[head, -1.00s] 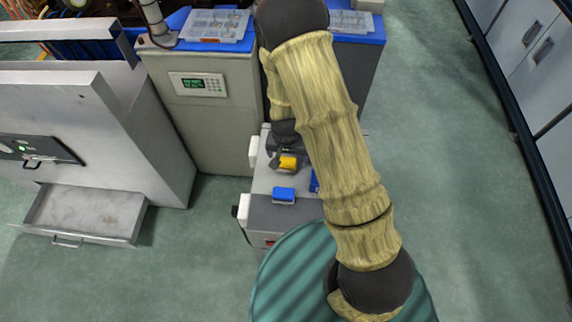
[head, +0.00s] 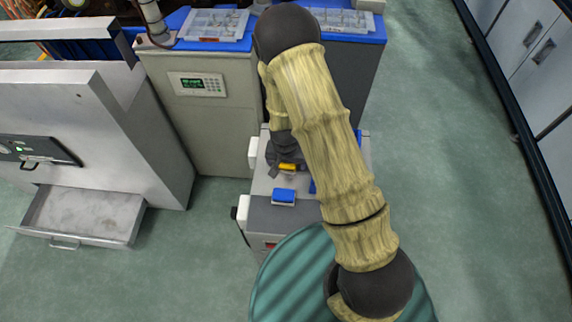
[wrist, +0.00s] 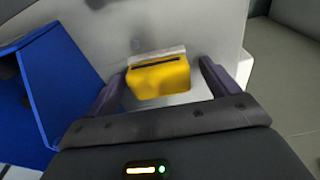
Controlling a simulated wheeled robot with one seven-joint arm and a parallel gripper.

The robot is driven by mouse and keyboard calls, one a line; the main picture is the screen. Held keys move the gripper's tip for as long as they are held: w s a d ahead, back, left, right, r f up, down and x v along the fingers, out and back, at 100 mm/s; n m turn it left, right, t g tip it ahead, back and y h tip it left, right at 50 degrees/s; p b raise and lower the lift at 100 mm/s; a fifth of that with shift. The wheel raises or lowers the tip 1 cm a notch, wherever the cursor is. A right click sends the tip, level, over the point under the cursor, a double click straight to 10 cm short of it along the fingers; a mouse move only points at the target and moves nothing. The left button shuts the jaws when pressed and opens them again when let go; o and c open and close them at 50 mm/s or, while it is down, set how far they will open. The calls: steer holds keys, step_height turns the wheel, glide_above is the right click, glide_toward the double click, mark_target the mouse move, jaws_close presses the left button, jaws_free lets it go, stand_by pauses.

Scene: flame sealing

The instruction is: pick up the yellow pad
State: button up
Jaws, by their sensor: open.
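The yellow pad (wrist: 158,80) is a small yellow block with a dark slot and a pale strip along its far edge. In the wrist view it lies between the two open fingers of my gripper (wrist: 160,88), with a visible gap on the right side. The left finger is close to its left edge; I cannot tell whether they touch. In the head view the yellow pad (head: 288,167) is partly hidden under my gripper (head: 283,160), on top of the grey cabinet (head: 262,185).
A blue pad (head: 284,196) sits on the cabinet in front of the yellow one. A blue object (wrist: 55,90) stands left of my gripper in the wrist view. An open metal drawer (head: 85,213) is at the left. Clear trays (head: 213,23) lie on the blue-topped machine behind.

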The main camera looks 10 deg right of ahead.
steer(key=c, duration=1.1)
steer(key=shift+r, duration=0.1)
step_height(320, 180, up, 10)
steer(key=p, duration=0.2)
steer(key=shift+p, duration=0.35)
